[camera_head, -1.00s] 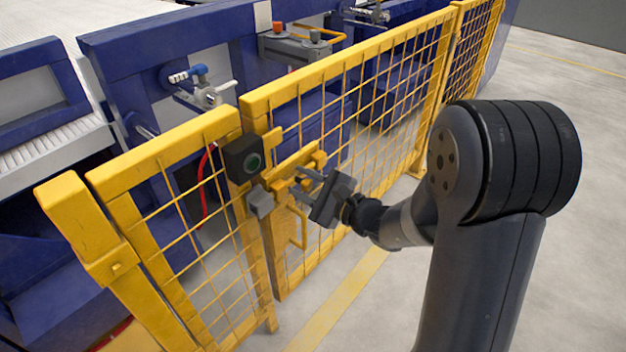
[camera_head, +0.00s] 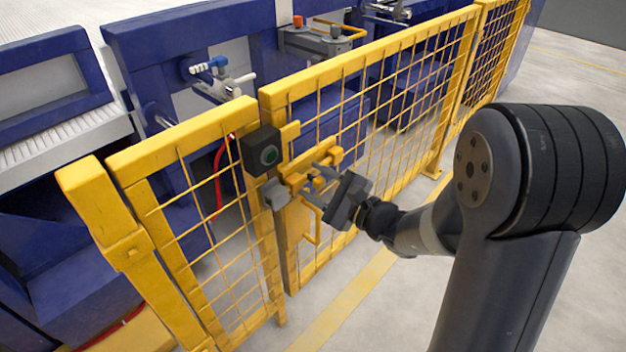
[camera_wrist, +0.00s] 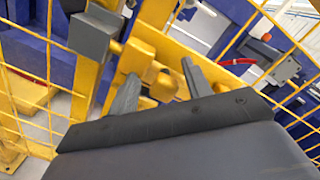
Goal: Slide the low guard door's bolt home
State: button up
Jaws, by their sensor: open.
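The low guard door (camera_head: 385,75) is a yellow mesh panel, standing close beside the left panel's post. Its yellow bolt assembly (camera_head: 325,165) sits near the door's left edge. In the wrist view, a rounded yellow bolt knob (camera_wrist: 163,88) lies between my fingers. A grey keeper block (camera_head: 276,195) is on the post side; it also shows in the wrist view (camera_wrist: 92,35).
A black box with a green button (camera_head: 264,150) is above the keeper block. A yellow pull handle (camera_head: 318,222) hangs below the bolt. Blue machinery (camera_head: 190,35) stands behind the fence. The floor (camera_head: 580,95) at right is clear.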

jog(key=p+v, duration=0.1)
jog(key=v, duration=0.9)
jog(key=shift+p, duration=0.35)
jog(key=shift+a, duration=0.2)
jog(key=b+x, duration=0.2)
jog(key=x, duration=0.8)
jog(key=shift+w+a+f, duration=0.1)
jog(key=shift+w+a, duration=0.05)
jog(key=shift+w, duration=0.4)
